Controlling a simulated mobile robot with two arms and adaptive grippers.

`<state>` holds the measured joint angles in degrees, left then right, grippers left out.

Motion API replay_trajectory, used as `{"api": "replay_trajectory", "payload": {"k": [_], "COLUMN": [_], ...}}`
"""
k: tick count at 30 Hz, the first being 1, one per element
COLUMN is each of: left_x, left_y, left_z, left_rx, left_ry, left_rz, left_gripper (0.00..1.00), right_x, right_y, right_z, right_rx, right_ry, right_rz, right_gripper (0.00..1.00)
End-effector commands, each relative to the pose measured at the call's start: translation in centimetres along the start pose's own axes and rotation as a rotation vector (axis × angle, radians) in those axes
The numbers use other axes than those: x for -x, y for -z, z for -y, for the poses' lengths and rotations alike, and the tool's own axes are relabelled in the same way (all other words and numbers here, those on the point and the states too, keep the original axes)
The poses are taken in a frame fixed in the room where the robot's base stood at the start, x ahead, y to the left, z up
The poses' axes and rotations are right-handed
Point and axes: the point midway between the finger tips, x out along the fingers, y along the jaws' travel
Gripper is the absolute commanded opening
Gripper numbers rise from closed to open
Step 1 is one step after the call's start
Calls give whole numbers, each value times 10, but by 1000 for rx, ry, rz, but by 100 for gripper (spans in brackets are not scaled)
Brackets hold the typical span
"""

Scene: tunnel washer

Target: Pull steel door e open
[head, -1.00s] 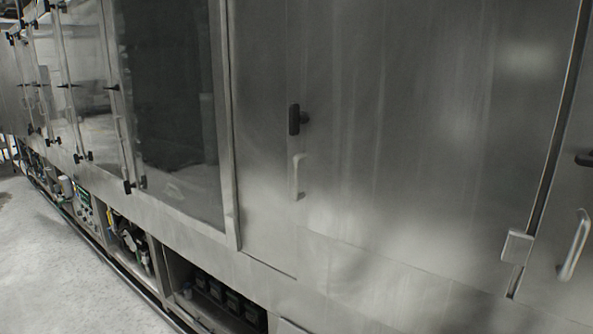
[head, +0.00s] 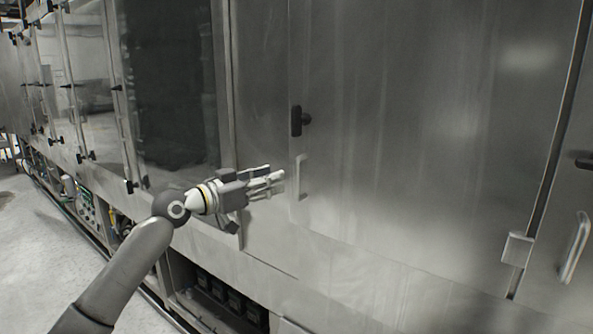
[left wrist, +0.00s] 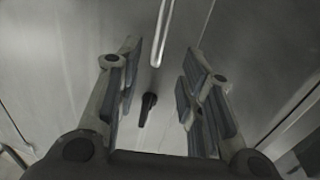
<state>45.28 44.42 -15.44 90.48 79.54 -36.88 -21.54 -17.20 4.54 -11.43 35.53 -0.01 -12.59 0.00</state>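The large steel door (head: 430,130) fills the right half of the head view and looks closed. Near its left edge are a black latch knob (head: 297,120) and, below it, a pale vertical bar handle (head: 301,177). My left gripper (head: 280,182) points at this handle from just left of it, apart from it. In the left wrist view my left gripper (left wrist: 158,85) is open, with nothing between its fingers. The bar handle (left wrist: 162,30) lies beyond the fingertips, and the black knob (left wrist: 147,108) shows between the fingers. My right gripper is not in view.
A second handle (head: 576,247) and a hinge block (head: 517,248) are at the right. A dark window panel (head: 165,85) is left of the door. Below, open bays hold black boxes (head: 230,300). Grey floor (head: 50,270) is free at lower left.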

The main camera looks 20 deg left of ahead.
Motion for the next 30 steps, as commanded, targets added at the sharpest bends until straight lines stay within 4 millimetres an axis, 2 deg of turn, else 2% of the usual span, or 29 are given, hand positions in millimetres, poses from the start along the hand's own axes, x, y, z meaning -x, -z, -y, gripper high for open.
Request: {"api": "replay_trajectory", "payload": {"k": [1,6,15,21,30], "left_x": [-10,-41,-80,-90,-91], "left_y": [6,6,3,0,0], "left_z": [-1,-1,0,0,0], "left_rx": [2,3,3,0,0], "left_ry": [-2,-2,0,1,1], "left_rz": [-2,-1,-2,1,0], "left_gripper": [35,35,35,35,35], "right_x": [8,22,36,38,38], "right_y": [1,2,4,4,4], "right_z": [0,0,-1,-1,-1], "right_rx": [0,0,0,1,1], "right_ry": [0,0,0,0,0], "right_rz": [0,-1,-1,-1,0], "right_gripper": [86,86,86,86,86]}}
